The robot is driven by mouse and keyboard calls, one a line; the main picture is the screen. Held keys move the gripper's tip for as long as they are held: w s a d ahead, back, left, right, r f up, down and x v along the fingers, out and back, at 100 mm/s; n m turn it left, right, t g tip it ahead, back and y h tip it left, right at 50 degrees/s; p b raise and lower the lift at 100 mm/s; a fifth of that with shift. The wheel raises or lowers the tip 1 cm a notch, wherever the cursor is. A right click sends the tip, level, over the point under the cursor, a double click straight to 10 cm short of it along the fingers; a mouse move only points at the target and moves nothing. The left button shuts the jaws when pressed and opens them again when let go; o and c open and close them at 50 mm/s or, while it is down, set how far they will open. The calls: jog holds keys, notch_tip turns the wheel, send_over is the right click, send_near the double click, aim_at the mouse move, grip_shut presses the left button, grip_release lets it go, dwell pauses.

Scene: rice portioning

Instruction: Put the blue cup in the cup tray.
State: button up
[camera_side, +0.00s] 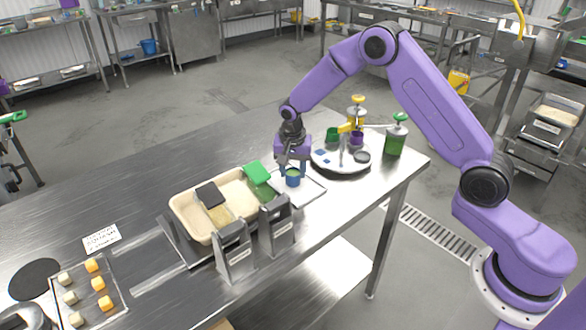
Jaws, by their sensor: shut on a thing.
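The blue cup (292,181) is small, with greenish contents showing at its top. It is upright, between the fingers of my gripper (292,170), which is shut on it. The cup is at the flat light-grey tray (313,190), which I take to be the cup tray. Whether the cup's base touches the tray or is just above it I cannot tell. My gripper points down from above and hides part of the tray's back edge.
A round white turntable (327,163) with a green cup (332,134) and a purple cup (356,138) stands behind right. A green pump bottle (395,136) is beside it. A beige food tray (184,212) and metal brackets (234,254) stand at front left.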

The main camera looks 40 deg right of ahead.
aim_at(292, 176)
jog(key=shift+f, duration=0.15)
jog(key=o, duration=1.2)
jog(key=shift+c, duration=0.2)
notch_tip(292, 176, up, 12)
jog(key=s+a, duration=0.1)
jog(key=s+a+r+n, duration=0.3)
jog(key=s+a+n, duration=0.25)
jog(key=s, duration=0.45)
jog(key=s+d+n, duration=0.2)
jog(key=s+n, duration=0.6)
jog(key=s, duration=0.6)
jog(key=s+d+n+g+y, duration=0.1)
jog(key=s+d+n, duration=0.2)
jog(key=s+n, duration=0.5)
jog(key=s, duration=0.7)
jog(key=shift+s+r+y, duration=0.15)
jog(key=shift+s+y, duration=0.15)
